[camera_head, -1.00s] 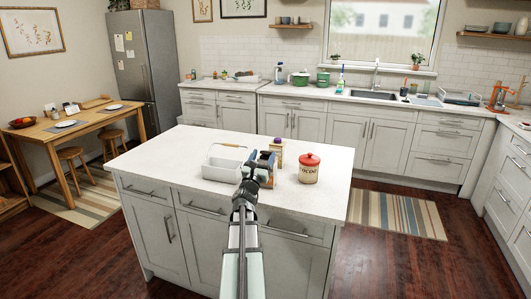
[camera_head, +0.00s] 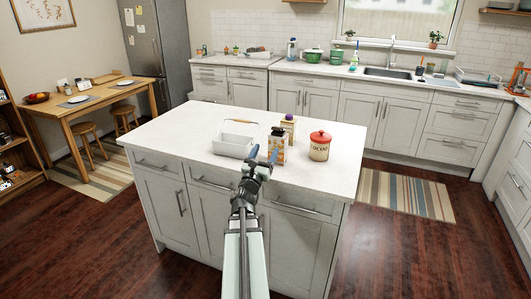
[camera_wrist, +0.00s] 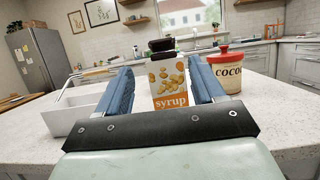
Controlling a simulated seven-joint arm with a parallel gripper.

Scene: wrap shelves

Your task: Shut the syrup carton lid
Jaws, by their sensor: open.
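The syrup carton (camera_head: 277,149) stands upright near the front edge of the island, white and orange with a nut picture. In the wrist view, the syrup carton (camera_wrist: 172,85) faces me, with its "syrup" label readable. Its dark lid (camera_wrist: 161,46) shows at the top and seems raised, though its exact angle is hard to tell. My gripper (camera_head: 263,155) is at the near side of the carton. In the wrist view, the blue fingers of my gripper (camera_wrist: 161,72) are spread apart, with the carton seen between and beyond them. Nothing is held.
A red-lidded cocoa canister (camera_head: 319,147) stands right of the carton. A white handled caddy (camera_head: 233,145) is at its left.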

